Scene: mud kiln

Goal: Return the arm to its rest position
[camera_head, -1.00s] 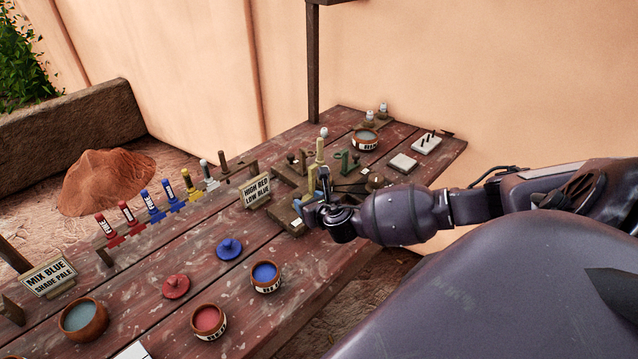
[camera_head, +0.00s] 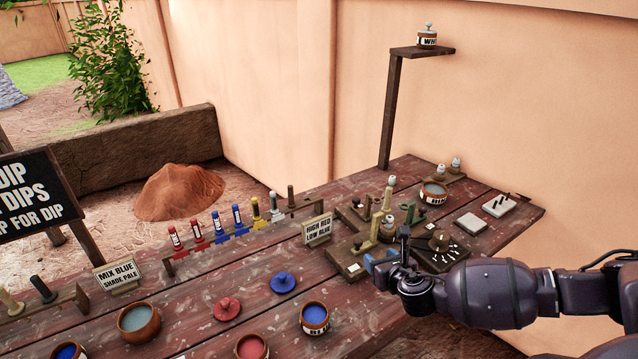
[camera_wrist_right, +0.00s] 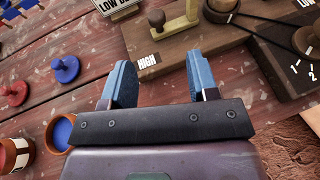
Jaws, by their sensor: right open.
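My right arm comes in from the right in the head view. Its gripper (camera_head: 383,262) is over the near edge of the wooden device board (camera_head: 347,262) on the table. In the right wrist view the two blue fingers (camera_wrist_right: 160,85) are apart with nothing between them. The board's corner marked HIGH (camera_wrist_right: 148,62) lies just beyond the fingers, with a dark knob (camera_wrist_right: 157,18) on it. Whether the fingers touch the board cannot be told. My left gripper is not in view.
Blue paint pot (camera_head: 314,318), red paint pot (camera_head: 251,347), blue lid (camera_head: 283,282) and red lid (camera_head: 227,308) stand left of the gripper. The HIGH RED LOW BLUE sign (camera_head: 318,230) stands behind. A post with a shelf (camera_head: 422,51) rises at the back.

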